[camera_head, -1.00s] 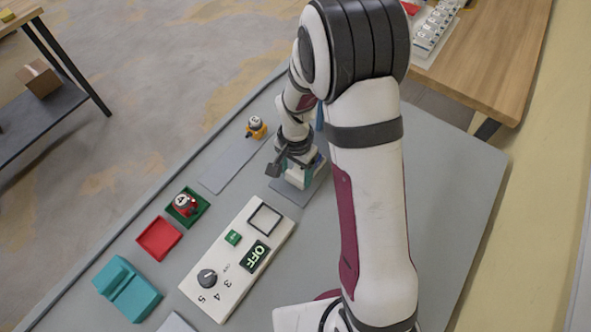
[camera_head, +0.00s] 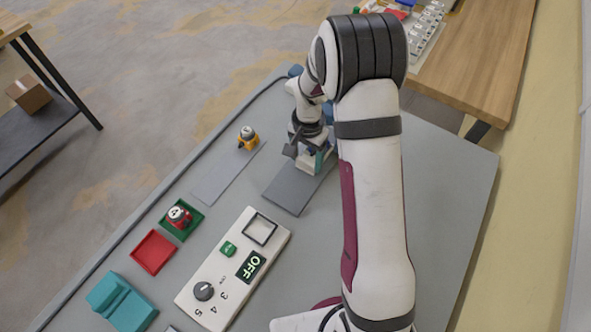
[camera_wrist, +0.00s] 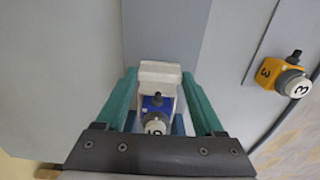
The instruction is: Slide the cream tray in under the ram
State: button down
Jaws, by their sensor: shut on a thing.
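The cream tray (camera_wrist: 161,70) is between the two teal fingers of my gripper (camera_wrist: 160,86) in the wrist view, with a finger against each side. It carries a blue piece (camera_wrist: 156,103) with a white numbered cap (camera_wrist: 156,124). In the head view my gripper (camera_head: 316,158) is low over the far end of a dark grey strip (camera_head: 296,191), and the tray is mostly hidden by it. Blue parts (camera_head: 328,112) show at the table's far end, partly behind my arm; I cannot tell whether they are the ram.
A yellow piece (camera_head: 248,138) stands at the far end of a lighter strip (camera_head: 228,175). A control box (camera_head: 235,265) reads OFF. A green tray (camera_head: 182,220) holds a red piece, beside a red tray (camera_head: 153,252) and a teal block (camera_head: 124,302).

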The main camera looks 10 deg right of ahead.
jog(key=shift+w+d, duration=0.2)
grip_release()
notch_tip(320, 180, up, 16)
dwell(0.4)
jog(key=shift+f, duration=0.1)
jog(key=shift+c, duration=0.3)
